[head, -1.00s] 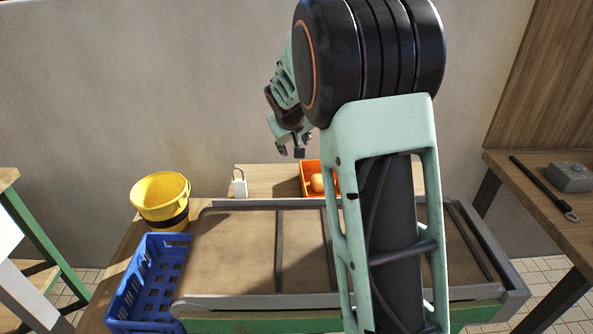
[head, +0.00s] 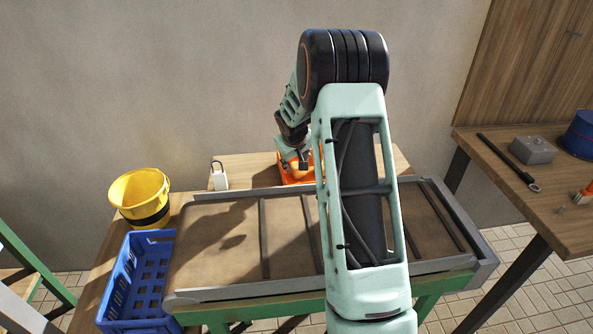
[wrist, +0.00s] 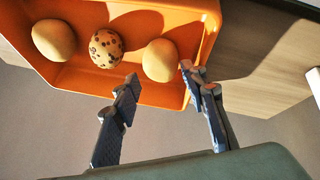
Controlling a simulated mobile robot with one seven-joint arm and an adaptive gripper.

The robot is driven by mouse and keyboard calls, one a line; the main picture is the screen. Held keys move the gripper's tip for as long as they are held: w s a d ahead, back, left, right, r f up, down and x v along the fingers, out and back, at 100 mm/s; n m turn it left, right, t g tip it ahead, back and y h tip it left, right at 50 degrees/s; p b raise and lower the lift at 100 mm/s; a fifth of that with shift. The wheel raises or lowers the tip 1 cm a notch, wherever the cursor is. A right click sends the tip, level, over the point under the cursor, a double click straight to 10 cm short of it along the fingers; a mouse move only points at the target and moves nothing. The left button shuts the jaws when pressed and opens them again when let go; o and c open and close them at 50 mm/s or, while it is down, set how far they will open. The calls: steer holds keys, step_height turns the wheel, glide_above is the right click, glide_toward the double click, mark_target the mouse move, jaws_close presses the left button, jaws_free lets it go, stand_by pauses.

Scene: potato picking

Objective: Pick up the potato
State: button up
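Three potatoes lie in a row in an orange tray (wrist: 75,77) in the wrist view. The left one (wrist: 54,40) and the right one (wrist: 160,60) are plain yellow-tan, and the middle one (wrist: 106,48) has dark spots. My gripper (wrist: 159,74) is open, with nothing between its fingers. Its two fingertips point toward the tray, one to each side of the right potato; I cannot tell how far they are from it. In the head view my gripper (head: 298,162) is at the orange tray (head: 284,180), and my arm hides much of the tray.
A conveyor (head: 225,285) lies in front of the tray's table. A yellow bucket (head: 140,190) and a blue crate (head: 115,290) stand at the left. A white object (head: 219,179) stands left of the tray. A side table (head: 520,205) with tools is at the right.

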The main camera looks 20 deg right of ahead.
mark_target(296, 166)
steer(key=shift+x, duration=2.6)
steer(key=shift+a+f, duration=0.1)
steer(key=c, duration=0.9)
steer(key=shift+o, duration=0.2)
